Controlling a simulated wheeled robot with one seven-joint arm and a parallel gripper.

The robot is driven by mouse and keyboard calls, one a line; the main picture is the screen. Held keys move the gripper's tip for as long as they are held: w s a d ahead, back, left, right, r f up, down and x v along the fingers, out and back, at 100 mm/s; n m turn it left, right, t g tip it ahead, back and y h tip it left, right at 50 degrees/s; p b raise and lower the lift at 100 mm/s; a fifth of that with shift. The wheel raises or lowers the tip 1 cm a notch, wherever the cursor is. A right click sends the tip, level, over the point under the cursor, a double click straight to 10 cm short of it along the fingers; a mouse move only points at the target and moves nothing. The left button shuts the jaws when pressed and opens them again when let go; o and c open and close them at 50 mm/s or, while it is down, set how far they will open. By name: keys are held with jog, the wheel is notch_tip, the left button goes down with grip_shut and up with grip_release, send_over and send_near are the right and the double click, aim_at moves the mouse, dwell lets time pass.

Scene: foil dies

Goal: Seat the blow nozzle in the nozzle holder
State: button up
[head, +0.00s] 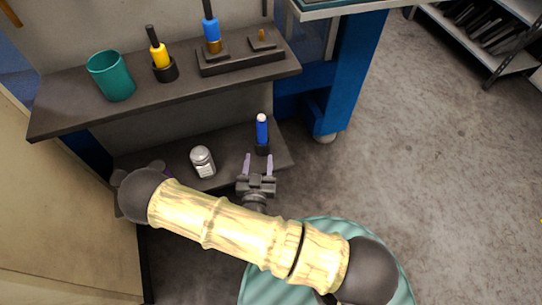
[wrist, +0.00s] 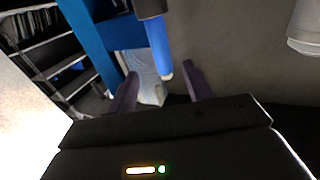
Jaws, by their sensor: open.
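A blue cylinder with a pale tip, which looks like the blow nozzle (head: 262,130), stands upright in a small black base (head: 262,149) on the lower shelf. My gripper (head: 259,158) is open and empty, with its two purple fingers pointing at the blue cylinder. In the wrist view the blue cylinder (wrist: 158,45) shows upside down, in line with the gap between the fingers (wrist: 160,75) and apart from both. On the upper shelf a dark stand (head: 240,62) holds an upright blue tool with a black top (head: 211,28). I cannot tell which piece is the nozzle holder.
A grey-lidded jar (head: 202,161) stands on the lower shelf, left of my gripper. The upper shelf (head: 60,112) overhangs behind, with a teal cup (head: 112,76) and a yellow-and-black tool (head: 159,52) in a round black holder.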

jog(key=w+d+r+m+g, duration=0.4)
jog(key=d+g, duration=0.1)
jog(key=g, duration=0.6)
jog(key=s+d+r+n+g+y, duration=0.1)
jog(key=s+d+r+n+g, duration=0.1)
jog(key=s+d+r, duration=0.3)
jog(key=s+d+r+n+g, duration=0.2)
jog(key=s+d+r, duration=0.3)
jog(key=r, duration=0.5)
jog(key=shift+s+d+n+y, duration=0.4)
jog(key=shift+d+n, duration=0.2)
jog(key=shift+d, duration=0.35)
jog(key=shift+r, duration=0.1)
notch_tip(320, 180, up, 35)
jog(key=p, duration=3.5)
